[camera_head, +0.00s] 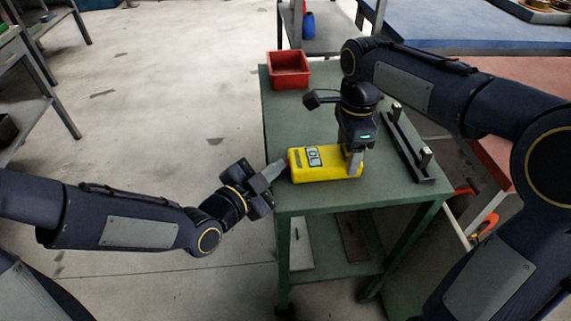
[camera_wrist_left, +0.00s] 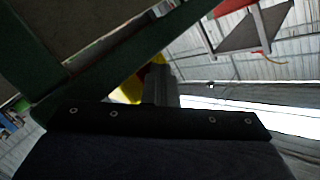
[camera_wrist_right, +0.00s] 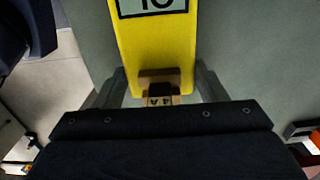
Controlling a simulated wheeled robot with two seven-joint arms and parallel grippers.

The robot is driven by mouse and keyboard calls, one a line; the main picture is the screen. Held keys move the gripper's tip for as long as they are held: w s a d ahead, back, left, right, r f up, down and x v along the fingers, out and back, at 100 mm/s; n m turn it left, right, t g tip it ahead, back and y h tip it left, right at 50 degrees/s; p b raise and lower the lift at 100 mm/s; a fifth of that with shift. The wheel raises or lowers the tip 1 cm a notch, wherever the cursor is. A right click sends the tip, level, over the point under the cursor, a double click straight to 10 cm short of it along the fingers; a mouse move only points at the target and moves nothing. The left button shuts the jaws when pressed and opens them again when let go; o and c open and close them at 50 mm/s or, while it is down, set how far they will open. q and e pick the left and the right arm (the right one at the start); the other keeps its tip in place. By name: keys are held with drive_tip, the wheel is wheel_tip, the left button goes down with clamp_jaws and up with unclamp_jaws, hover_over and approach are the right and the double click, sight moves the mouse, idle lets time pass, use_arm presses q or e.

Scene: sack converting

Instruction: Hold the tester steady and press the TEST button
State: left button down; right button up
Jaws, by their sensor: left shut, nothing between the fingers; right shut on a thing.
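The yellow tester (camera_head: 330,174) lies flat on the green table, its grey display (camera_head: 313,156) facing up. In the right wrist view the tester (camera_wrist_right: 150,50) shows its display and a brown block marked "4A" at its near end. My right gripper (camera_head: 354,168) is shut on the tester's right end, with one finger on each side. My left gripper (camera_head: 282,163) is shut and empty, its tips at the tester's left end; I cannot tell whether they touch. In the left wrist view the tester (camera_wrist_left: 126,90) shows only partly behind the fingers. I cannot make out the TEST button.
The green table (camera_head: 285,120) holds a red bin (camera_head: 288,70) at its far left corner and a dark rail with upright posts (camera_head: 405,150) at right. A blue-topped bench (camera_head: 460,25) stands behind. Floor is open at left.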

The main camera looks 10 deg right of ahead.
use_arm(q)
drive_tip(key=shift+s+a, duration=0.1)
drive_tip(key=shift+a, duration=0.1)
use_arm(e)
drive_tip(key=shift+d, duration=0.15)
use_arm(q)
drive_tip(key=shift+a, duration=0.25)
drive_tip(key=a, duration=0.5)
drive_tip(key=shift+a, duration=0.1)
idle(1.6)
use_arm(e)
drive_tip(key=o, duration=1.3)
